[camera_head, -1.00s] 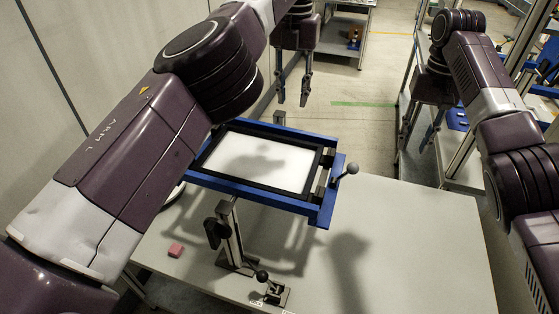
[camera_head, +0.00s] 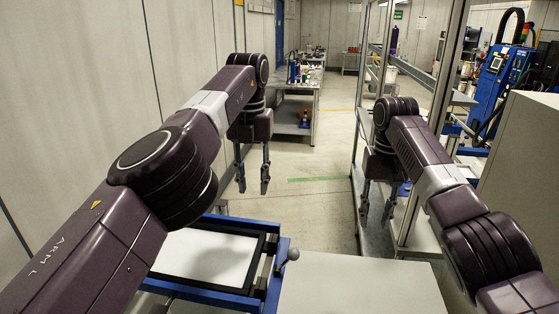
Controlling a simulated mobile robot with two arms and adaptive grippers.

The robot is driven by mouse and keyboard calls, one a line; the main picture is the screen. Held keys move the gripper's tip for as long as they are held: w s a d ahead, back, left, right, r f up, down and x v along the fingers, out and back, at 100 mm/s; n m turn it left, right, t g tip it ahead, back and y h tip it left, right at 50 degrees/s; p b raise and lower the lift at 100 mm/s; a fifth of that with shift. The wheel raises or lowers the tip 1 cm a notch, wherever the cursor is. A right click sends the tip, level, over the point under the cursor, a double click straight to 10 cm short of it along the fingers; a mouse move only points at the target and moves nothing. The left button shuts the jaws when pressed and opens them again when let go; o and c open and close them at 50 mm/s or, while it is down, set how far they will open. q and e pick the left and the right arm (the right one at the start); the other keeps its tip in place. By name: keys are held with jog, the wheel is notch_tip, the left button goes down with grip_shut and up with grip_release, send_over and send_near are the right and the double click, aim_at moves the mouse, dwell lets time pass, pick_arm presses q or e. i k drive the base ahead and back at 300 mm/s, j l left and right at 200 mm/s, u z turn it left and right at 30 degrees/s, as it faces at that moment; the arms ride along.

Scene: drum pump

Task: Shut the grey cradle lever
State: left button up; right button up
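A grey ball-ended lever (camera_head: 293,254) stands at the right side of a blue frame (camera_head: 274,280) at the lower left of the head view. The frame holds a black-rimmed white panel (camera_head: 205,255). I cannot tell for sure whether this is the cradle lever or how far it is turned. My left gripper (camera_head: 253,184) is open and empty, fingers down, above and beyond the frame. My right gripper (camera_head: 376,205) is open and empty, well to the right of the frame. Neither touches the lever. The stand below the frame is out of view.
A bare grey table top (camera_head: 360,285) lies right of the frame. A metal rack (camera_head: 407,220) stands close by my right arm. A far bench (camera_head: 297,97) with items is at the back. A blue machine (camera_head: 497,80) is at the right. The floor between is clear.

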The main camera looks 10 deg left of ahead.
aim_at(292, 254)
jog(key=k, duration=1.5)
